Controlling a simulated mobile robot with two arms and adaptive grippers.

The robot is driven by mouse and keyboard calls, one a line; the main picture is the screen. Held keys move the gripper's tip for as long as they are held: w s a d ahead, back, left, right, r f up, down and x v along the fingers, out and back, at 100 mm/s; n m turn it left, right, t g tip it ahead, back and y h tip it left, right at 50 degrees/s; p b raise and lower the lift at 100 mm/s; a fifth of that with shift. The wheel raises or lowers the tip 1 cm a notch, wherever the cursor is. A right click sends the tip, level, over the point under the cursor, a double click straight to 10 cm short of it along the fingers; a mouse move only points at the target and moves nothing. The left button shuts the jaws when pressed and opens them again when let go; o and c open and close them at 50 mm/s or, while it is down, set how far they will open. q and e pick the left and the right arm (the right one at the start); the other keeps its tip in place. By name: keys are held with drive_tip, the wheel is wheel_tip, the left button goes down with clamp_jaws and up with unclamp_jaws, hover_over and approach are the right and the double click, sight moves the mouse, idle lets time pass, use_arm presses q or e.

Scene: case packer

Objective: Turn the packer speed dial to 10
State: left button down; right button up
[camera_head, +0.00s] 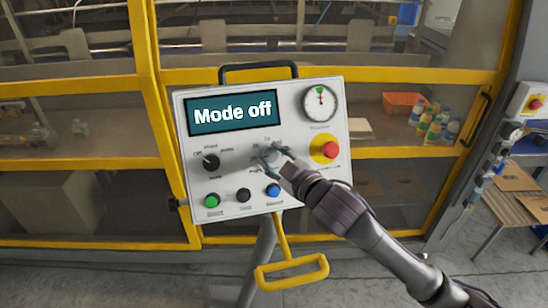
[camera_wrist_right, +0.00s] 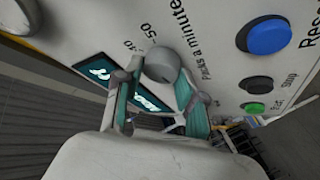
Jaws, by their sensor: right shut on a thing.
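The packer speed dial is a grey round knob (camera_wrist_right: 161,65) on the control panel, with "Packs a minute" lettering and the number 50 beside it in the wrist view. My right gripper (camera_wrist_right: 160,82) has its two teal-lined fingers on either side of the knob and is shut on it. In the head view my right gripper (camera_head: 276,158) covers most of the dial, so its pointer and setting cannot be read. The control panel (camera_head: 235,165) has a screen (camera_head: 232,113) reading "Mode off". My left gripper is not in view.
Near the dial are a black mode selector (camera_head: 211,162), a red stop button (camera_head: 330,149) on yellow, and green (camera_head: 212,201), black (camera_head: 243,195) and blue (camera_head: 273,191) buttons. A gauge (camera_head: 320,102) sits above. A yellow handle (camera_head: 291,271) hangs below the panel.

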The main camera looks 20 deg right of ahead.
drive_tip(key=o, duration=1.1)
drive_tip(key=shift+o, duration=0.2)
drive_tip(key=v, duration=1.2)
drive_tip(key=shift+f, duration=0.1)
